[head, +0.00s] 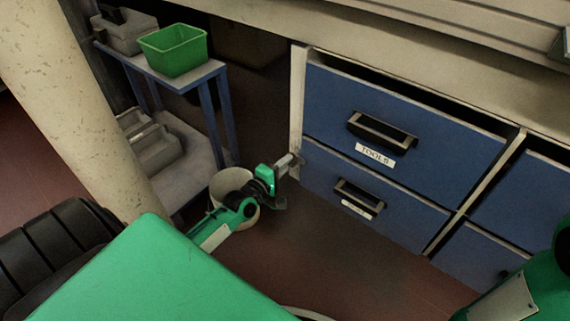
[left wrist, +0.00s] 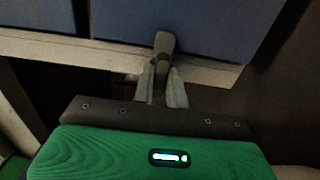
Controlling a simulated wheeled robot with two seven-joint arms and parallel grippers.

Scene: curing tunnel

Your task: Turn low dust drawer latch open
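The latch (left wrist: 164,43) is a small grey lever at the edge of a blue drawer front, seen close up in the left wrist view. The lower blue drawer (head: 390,211) has a dark handle and a small label too small to read. My left gripper (head: 296,159) is at this drawer's upper left corner, by the cabinet's pale post. In the left wrist view my left gripper's two fingers (left wrist: 161,77) lie on both sides of the latch's near end and appear closed on it. My right gripper is out of view; only a green arm part shows at the right edge.
A blue drawer marked TOOLS (head: 400,130) sits above, and more drawers stand to the right. A bucket (head: 226,181) stands on the floor behind my left arm. A side table (head: 185,77) carries a green bin (head: 174,49). A thick pale column (head: 75,100) stands at left.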

